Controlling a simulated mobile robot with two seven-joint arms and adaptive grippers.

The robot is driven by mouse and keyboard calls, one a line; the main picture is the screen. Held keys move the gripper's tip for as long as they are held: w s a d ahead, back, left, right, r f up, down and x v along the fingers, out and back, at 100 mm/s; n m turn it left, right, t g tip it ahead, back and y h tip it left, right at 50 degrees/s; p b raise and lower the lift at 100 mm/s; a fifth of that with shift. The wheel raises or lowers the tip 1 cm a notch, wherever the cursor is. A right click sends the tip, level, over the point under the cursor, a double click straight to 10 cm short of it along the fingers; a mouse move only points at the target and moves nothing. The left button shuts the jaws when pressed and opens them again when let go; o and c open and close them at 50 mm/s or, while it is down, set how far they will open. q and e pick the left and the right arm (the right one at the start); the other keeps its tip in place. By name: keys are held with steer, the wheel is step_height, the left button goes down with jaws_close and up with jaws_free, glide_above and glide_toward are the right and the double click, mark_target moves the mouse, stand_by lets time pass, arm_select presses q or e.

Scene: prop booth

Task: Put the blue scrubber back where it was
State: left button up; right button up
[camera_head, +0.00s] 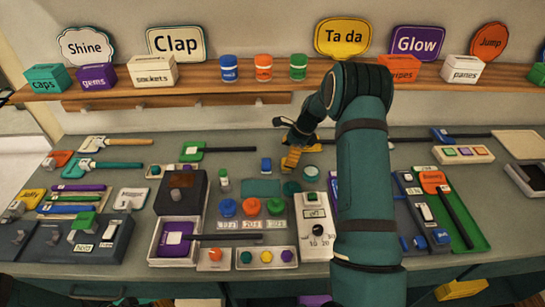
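A blue-headed tool with a long dark handle (441,136) lies at the back right of the counter; it may be the blue scrubber, but I cannot tell for sure. A small blue block (266,165) stands near the middle, and a small blue piece (441,237) lies at the right beside a green tray. My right arm reaches up and bends over the counter. My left gripper is not in view.
A wooden shelf (200,92) at the back holds labelled boxes, jars and signs. The counter is crowded with switch panels, a white tray (160,252) with a purple-headed tool, a green tray (470,220) and several handled tools. Small clear patches lie at the back left.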

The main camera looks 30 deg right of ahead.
steer(key=s+d, duration=0.1)
steer(key=d, duration=0.1)
steer(key=s+d, duration=0.2)
steer(key=d, duration=0.1)
steer(key=shift+s+d, duration=0.2)
steer(key=shift+d, duration=0.1)
steer(key=shift+s, duration=0.1)
